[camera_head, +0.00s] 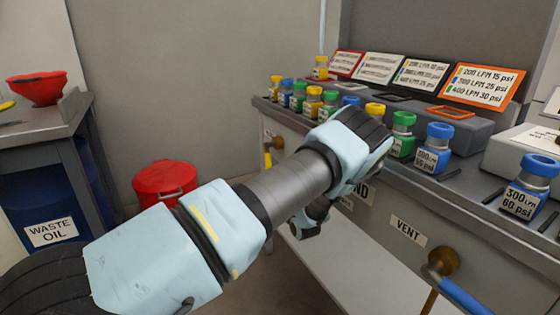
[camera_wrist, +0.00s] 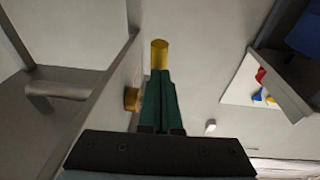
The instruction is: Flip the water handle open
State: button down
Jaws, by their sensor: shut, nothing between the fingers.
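A valve with a brass fitting (camera_head: 277,142) and a yellow handle (camera_head: 268,160) sits on the front of the grey bench, left of my arm. Another brass valve with a blue handle (camera_head: 466,297) is at the lower right, below the VENT label (camera_head: 408,230). No water label is readable, so I cannot tell which handle is the water one. In the wrist view, my gripper (camera_wrist: 160,74) has its green fingers shut together and empty. A yellow cylinder (camera_wrist: 159,53) shows just beyond the fingertips; contact is unclear. A brass fitting (camera_wrist: 131,99) is left of the fingers. My arm hides the bench front's middle.
Several colored bottles (camera_head: 438,148) and label cards (camera_head: 484,84) stand on the bench top. A red bucket (camera_head: 163,186) is on the floor at left. A blue waste oil drum (camera_head: 50,215) stands under the left table (camera_head: 62,125).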

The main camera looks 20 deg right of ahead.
jog(key=shift+w+a+f+b, duration=0.2)
jog(key=shift+w+f+b, duration=0.2)
jog(key=shift+w+b, duration=0.45)
jog(key=shift+s+a, duration=0.1)
